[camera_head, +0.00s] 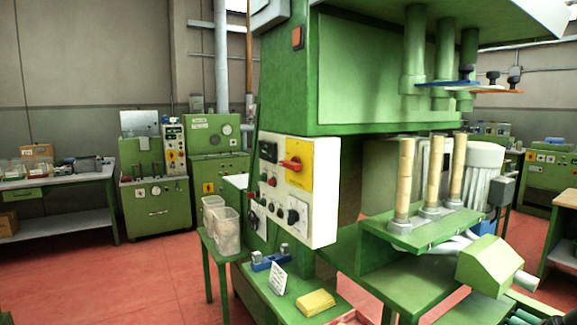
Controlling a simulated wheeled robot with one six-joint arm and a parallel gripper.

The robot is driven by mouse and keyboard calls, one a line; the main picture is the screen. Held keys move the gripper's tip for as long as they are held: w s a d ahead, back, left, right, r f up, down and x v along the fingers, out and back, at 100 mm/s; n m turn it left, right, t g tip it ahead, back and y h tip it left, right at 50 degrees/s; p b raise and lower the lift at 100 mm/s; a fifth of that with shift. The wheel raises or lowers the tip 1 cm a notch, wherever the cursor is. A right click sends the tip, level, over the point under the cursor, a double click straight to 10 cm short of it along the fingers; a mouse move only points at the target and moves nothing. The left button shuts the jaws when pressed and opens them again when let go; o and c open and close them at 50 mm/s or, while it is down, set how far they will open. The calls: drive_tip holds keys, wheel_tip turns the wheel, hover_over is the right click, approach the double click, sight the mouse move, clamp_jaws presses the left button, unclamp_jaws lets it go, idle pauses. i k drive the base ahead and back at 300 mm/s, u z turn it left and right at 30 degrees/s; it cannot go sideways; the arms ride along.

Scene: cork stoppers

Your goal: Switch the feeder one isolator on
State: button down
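A white control panel (322,190) is fixed to the side of the large green machine in the middle. On its upper part is a yellow plate with a red rotary isolator handle (291,164). The handle lies roughly level across the plate. I cannot read any label, so I cannot tell from the picture whether this is feeder one or whether it is on or off. My gripper is not in view.
A green side table with clear tubs (222,228) stands left of the panel. A low green shelf in front bears a yellow block (315,303) and a white card (278,278). Cork stacks (404,180) stand at right. Red floor (160,275) is open at left.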

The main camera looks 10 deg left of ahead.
sight(295, 165)
drive_tip(key=u, duration=1.65)
drive_tip(key=i, duration=4.2)
drive_tip(key=z, duration=5.55)
